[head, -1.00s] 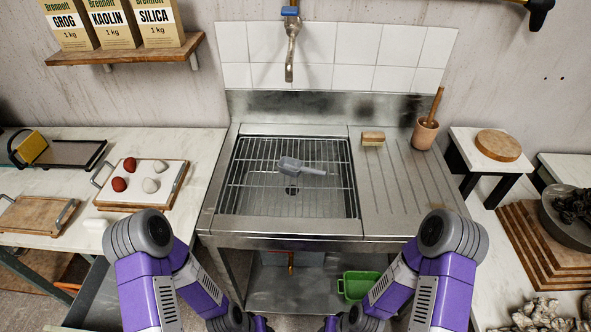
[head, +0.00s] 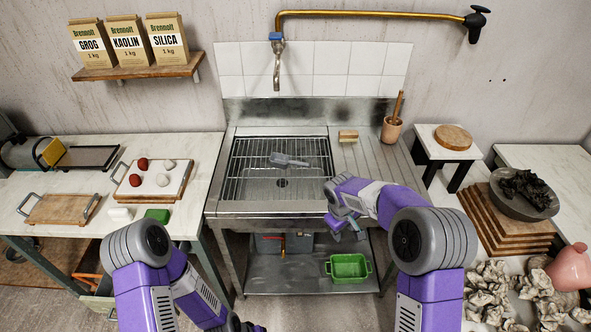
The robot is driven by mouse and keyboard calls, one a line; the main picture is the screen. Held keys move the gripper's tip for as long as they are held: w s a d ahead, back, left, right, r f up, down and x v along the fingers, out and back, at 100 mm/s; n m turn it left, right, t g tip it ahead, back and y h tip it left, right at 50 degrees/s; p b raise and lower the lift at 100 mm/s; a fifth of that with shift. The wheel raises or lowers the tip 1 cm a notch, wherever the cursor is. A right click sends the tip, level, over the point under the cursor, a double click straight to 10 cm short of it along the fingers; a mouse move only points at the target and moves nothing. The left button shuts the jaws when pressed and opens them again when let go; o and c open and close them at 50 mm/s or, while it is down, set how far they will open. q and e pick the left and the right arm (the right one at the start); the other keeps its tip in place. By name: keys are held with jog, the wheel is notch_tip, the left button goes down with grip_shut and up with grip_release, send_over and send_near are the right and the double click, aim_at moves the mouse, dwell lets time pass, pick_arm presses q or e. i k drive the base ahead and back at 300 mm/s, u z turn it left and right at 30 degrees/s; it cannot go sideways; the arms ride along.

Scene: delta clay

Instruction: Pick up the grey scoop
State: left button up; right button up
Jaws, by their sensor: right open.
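The grey scoop (head: 288,160) lies on the wire rack (head: 247,177) over the sink basin, its handle pointing right. My right gripper (head: 349,234) is raised at the front edge of the sink unit, to the right of and nearer than the scoop. It is open, small in the picture and apart from the scoop, with nothing seen between its fingers.
A wooden brush (head: 348,136) and a pot with a pestle (head: 391,130) stand on the ribbed drainboard (head: 375,160). The tap (head: 277,65) hangs behind the rack. A green basin (head: 348,268) sits on the shelf below. The rack around the scoop is clear.

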aim_at(279, 161)
jog(key=z, duration=0.5)
jog(key=k, duration=1.15)
jog(key=z, duration=0.75)
jog(key=i, duration=1.75)
jog(key=u, duration=1.4)
jog(key=i, duration=0.9)
jog(key=u, duration=1)
